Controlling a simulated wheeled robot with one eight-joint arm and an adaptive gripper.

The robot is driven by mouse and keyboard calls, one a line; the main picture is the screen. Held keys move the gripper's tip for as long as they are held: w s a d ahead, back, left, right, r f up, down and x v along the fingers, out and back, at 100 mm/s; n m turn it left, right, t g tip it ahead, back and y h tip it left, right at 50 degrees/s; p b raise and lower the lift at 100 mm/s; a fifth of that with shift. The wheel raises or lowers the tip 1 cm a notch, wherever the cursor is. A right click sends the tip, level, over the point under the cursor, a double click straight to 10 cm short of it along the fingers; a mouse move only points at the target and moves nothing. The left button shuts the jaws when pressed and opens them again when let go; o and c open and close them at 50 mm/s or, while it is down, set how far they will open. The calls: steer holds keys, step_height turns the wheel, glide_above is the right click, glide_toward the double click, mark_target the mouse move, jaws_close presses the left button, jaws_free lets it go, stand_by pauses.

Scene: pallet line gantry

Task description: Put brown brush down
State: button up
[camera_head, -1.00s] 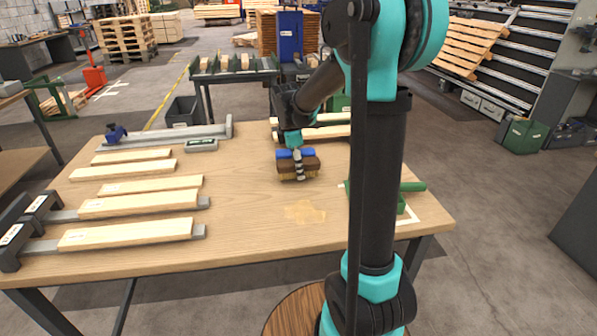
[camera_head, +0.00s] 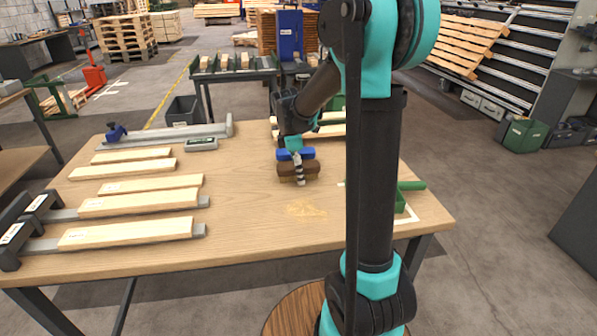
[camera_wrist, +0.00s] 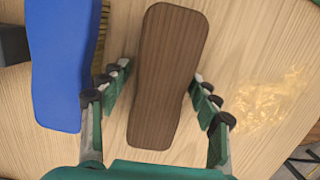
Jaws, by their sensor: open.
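The brown brush (camera_head: 312,168) rests on the wooden table, beside a blue brush (camera_head: 294,154). In the wrist view the brown brush (camera_wrist: 168,75) lies between the two spread fingers, with a visible gap on each side. My gripper (camera_wrist: 155,82) is open around it, and the blue brush (camera_wrist: 60,65) is just left of the left finger. In the head view my gripper (camera_head: 299,168) is above the brushes and partly hides them.
A patch of pale dust (camera_head: 305,208) lies on the table (camera_head: 250,230) in front of the brushes. Wooden slats (camera_head: 125,233) lie on the left. A green holder (camera_head: 408,200) stands at the right edge. Table space left of the brushes is clear.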

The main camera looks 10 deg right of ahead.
mark_target(293, 165)
steer(key=shift+r, duration=0.1)
steer(key=r, duration=0.4)
steer(key=a+r, duration=0.1)
steer(key=r, duration=0.7)
steer(key=shift+a+r, duration=0.1)
steer(key=shift+a, duration=0.3)
